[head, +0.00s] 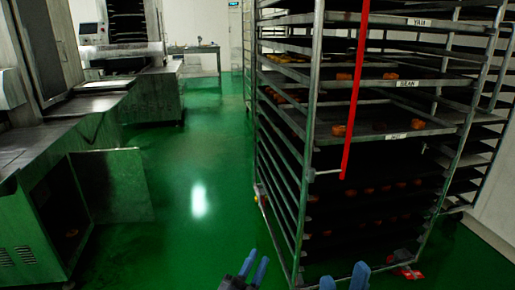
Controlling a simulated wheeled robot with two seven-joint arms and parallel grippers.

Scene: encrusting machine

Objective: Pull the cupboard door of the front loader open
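The cupboard of the metal machine at the left shows a dark opening (62,205) low in its front. A door panel (125,185) stands out from the right side of this opening, so the door looks open. A small brownish thing (71,233) lies inside. My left gripper (257,258) is at the bottom middle, with two blue fingers a little apart and nothing seen between them. My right gripper (344,275) is at the bottom edge, with its blue fingers apart and empty. Both are well to the right of the door and do not touch it.
A tall rack (308,150) with trays and baked pieces stands close on the right, with a red bar (354,100) in front of it. Green floor (180,235) is clear between rack and machine. Another machine (150,92) and a table (195,49) stand farther back.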

